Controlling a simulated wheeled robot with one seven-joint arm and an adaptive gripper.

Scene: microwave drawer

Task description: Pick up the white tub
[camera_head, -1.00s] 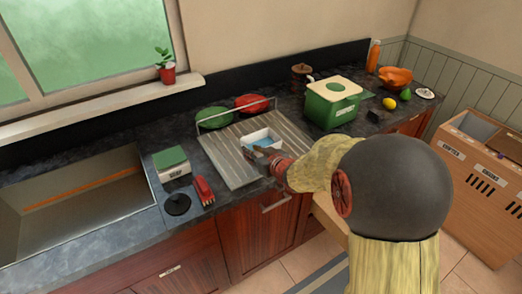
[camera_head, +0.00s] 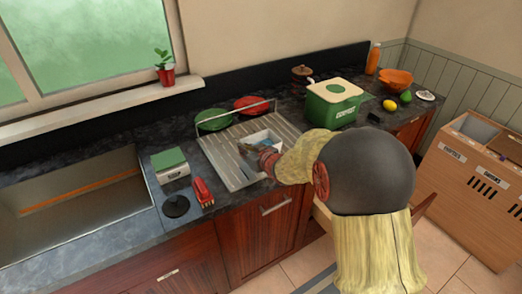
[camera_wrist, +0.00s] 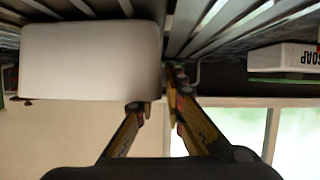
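The white tub (camera_head: 277,134) stands on the ribbed draining board (camera_head: 223,160), with part of it hidden behind my gripper (camera_head: 262,155). In the wrist view, which looks upside down, the tub (camera_wrist: 90,60) fills the upper left. My gripper (camera_wrist: 165,90) is at the tub's right edge in that view. One finger runs behind the tub's near wall, its tip hidden; the other passes just outside the right edge. The fingers lean toward each other around that side wall. I cannot tell whether they press on it.
A green plate (camera_head: 213,119) and a red plate (camera_head: 250,102) are in the rack behind. A green box (camera_head: 335,101) stands to the right. A soap box (camera_head: 170,164), a red brush (camera_head: 203,191) and the sink (camera_head: 75,205) are to the left.

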